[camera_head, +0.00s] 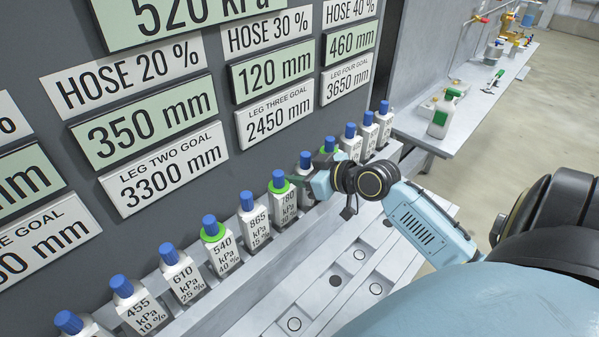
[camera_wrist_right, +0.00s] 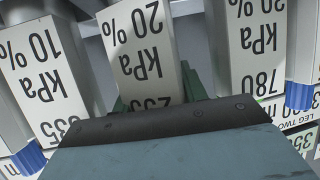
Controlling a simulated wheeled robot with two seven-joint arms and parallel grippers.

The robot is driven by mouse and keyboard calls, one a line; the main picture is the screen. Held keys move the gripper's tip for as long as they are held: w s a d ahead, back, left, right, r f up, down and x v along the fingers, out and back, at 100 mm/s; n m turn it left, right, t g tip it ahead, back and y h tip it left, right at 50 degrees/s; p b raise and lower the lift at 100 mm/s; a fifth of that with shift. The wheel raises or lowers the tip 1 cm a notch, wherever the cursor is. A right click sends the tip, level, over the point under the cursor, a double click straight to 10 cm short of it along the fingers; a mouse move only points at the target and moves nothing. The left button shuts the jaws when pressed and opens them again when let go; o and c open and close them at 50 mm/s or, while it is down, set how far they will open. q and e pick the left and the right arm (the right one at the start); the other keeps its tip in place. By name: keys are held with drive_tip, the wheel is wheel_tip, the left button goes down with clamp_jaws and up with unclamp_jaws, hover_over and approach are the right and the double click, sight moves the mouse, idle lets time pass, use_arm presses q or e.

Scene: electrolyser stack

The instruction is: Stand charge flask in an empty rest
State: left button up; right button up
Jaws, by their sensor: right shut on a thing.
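White square flasks with blue caps and printed kPa and % labels stand in a row along the foot of the dark board. My right gripper (camera_head: 321,175) is at this row, shut on a flask (camera_head: 306,159) just right of the flask marked 780 kPa 30 % (camera_head: 285,207). In the right wrist view the held flask (camera_wrist_right: 143,50) reads 20 % kPa, its number partly hidden by the gripper. Green fingers (camera_wrist_right: 155,98) lie on both sides of it. It stands in line with its neighbours; its base is hidden. My left gripper is not in view.
A pale stepped bench (camera_head: 345,305) with several round marks lies in front of the row. Flasks marked 540 (camera_head: 224,250) and 780 have green collars. Neighbouring flasks stand close on both sides. A side bench (camera_head: 470,110) holds a white-green bottle (camera_head: 443,115).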

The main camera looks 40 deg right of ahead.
drive_tip(key=o, duration=1.3)
drive_tip(key=shift+c, duration=0.2)
drive_tip(key=shift+s+r, duration=0.1)
drive_tip(key=shift+s, duration=0.05)
drive_tip(key=v, duration=1.1)
drive_tip(key=shift+s+r+b, duration=0.3)
drive_tip(key=shift+b, duration=0.1)
drive_tip(key=shift+f, duration=0.1)
